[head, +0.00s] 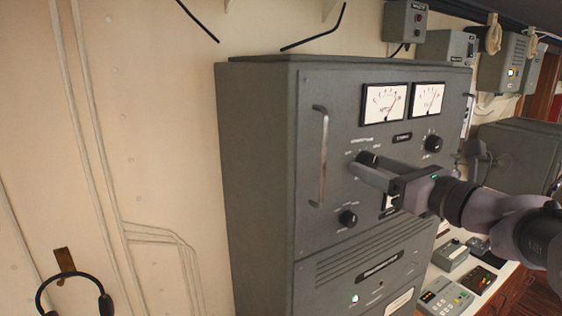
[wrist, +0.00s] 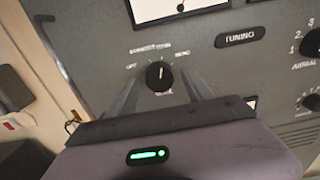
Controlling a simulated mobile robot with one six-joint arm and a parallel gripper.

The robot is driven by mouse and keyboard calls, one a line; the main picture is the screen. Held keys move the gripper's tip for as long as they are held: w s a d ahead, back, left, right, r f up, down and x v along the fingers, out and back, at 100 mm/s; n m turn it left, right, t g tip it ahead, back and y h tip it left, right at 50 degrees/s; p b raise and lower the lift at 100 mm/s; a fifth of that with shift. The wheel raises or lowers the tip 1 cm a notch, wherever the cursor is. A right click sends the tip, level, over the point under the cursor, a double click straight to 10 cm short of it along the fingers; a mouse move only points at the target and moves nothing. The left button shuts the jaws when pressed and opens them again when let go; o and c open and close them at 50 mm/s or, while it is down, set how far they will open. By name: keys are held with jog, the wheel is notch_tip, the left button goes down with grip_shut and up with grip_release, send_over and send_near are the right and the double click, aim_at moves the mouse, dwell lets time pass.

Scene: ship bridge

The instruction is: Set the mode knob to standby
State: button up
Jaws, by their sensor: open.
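The mode knob (wrist: 159,76) is a small round black knob on the grey radio panel in the wrist view. Small white labels surround it, too blurred to read surely. Its pale pointer mark appears to point nearly straight up in that view. My gripper (wrist: 162,92) is open, with one finger on each side of the knob and a visible gap on both sides. In the head view my gripper (head: 364,172) reaches the panel from the right and hides the knob. I cannot tell how deep the fingers stand relative to the knob.
The grey radio cabinet (head: 258,170) has a vertical handle (head: 320,155) left of my gripper. Two white meters (head: 385,104) sit above. Other black knobs are at upper right (head: 433,143) and lower left (head: 348,218). Headphones (head: 75,290) hang at far left.

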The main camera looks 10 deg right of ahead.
jog(key=shift+s+d, duration=0.1)
jog(key=shift+s, duration=0.05)
jog(key=c, duration=0.4)
grip_shut()
jog(key=shift+b, duration=0.4)
jog(key=n+b, duration=0.6)
jog(key=b, duration=0.1)
jog(key=shift+f+b, duration=0.1)
jog(key=shift+b, duration=0.25)
jog(key=shift+n+b, duration=0.6)
jog(key=shift+n, duration=0.2)
jog(key=shift+r, duration=0.2)
